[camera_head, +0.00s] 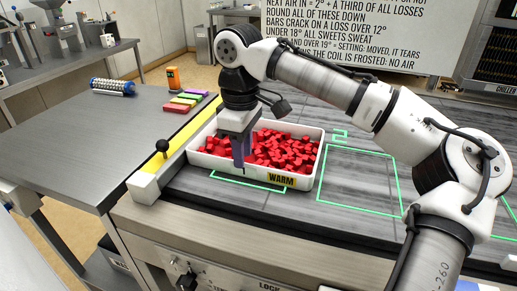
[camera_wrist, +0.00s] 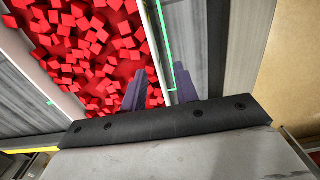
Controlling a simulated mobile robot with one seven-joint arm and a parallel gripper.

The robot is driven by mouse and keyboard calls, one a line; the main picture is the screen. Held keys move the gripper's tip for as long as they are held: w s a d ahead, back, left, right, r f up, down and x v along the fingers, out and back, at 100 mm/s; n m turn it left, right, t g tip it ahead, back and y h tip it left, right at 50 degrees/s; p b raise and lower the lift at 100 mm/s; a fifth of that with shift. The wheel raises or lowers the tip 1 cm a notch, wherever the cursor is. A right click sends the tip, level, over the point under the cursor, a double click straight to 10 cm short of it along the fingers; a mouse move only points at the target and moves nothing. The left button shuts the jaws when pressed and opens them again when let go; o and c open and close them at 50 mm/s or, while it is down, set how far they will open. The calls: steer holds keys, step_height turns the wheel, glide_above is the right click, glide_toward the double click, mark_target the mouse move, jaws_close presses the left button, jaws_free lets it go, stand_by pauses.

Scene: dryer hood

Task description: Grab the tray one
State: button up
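A white tray (camera_head: 305,185) full of red cubes (camera_head: 285,150) sits on the dark grey slab, with a yellow WARM label (camera_head: 281,181) on its near wall. My gripper (camera_head: 240,160) points down at the tray's near wall, left of the label. In the wrist view my gripper (camera_wrist: 158,88) has two purple fingers apart. One finger is on the cube side of the tray's wall (camera_wrist: 152,38) and the other is on the outer side. A gap shows between the fingers, with the wall's line running into it. Their exact height against the rim is hard to tell.
Green outlines mark the slab; an empty one (camera_head: 360,178) lies right of the tray. A yellow strip (camera_head: 185,138) and a black-knobbed lever (camera_head: 162,147) border the left side. A side table holds coloured blocks (camera_head: 182,102), an orange device (camera_head: 173,77) and a roller (camera_head: 112,87).

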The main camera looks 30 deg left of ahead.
step_height(320, 180, down, 4)
steer(key=shift+w+a+f, duration=0.1)
steer(key=shift+w, duration=0.05)
steer(key=shift+c, duration=0.4)
jaws_close()
stand_by(1.0)
